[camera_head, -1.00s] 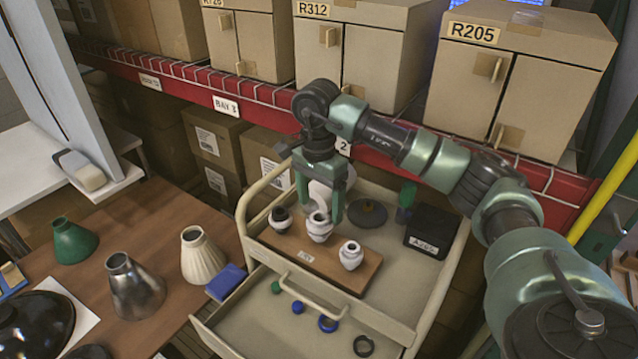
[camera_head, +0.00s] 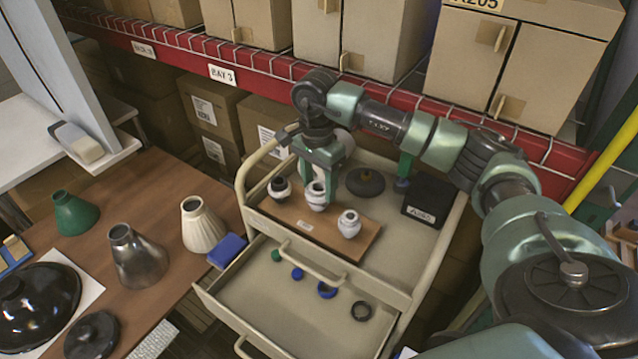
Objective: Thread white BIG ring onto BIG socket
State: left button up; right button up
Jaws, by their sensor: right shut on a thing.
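Three sockets stand on a brown wooden board (camera_head: 369,243) on the trolley top: a dark-topped one (camera_head: 279,188) at left, a pale middle one (camera_head: 316,199) and a pale one (camera_head: 349,224) at right. My right gripper (camera_head: 318,178) points down at the middle socket, its green fingers on either side of the socket's upper part. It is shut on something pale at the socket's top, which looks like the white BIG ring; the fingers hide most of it. I cannot tell how far the ring is around the socket. My left gripper is out of view.
The open drawer (camera_head: 260,310) holds a green ring (camera_head: 276,255), two blue rings and a black ring (camera_head: 361,311). A black box (camera_head: 430,202) and a dark disc stand on the trolley top. Lamp shades stand on the brown table (camera_head: 160,185) at left.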

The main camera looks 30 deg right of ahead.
jog(key=shift+c, duration=1.3)
jog(key=shift+f+n+b, duration=0.1)
jog(key=shift+n+b, duration=0.5)
jog(key=shift+n, duration=0.2)
jog(key=n+b, duration=0.1)
jog(key=n, duration=0.2)
jog(key=shift+w+a+n+b, duration=0.1)
jog(key=shift+n+b, duration=0.2)
jog(key=shift+r+n, duration=0.2)
jog(key=shift+n, duration=0.7)
jog(key=o, duration=1.4)
jog(key=shift+o, duration=0.2)
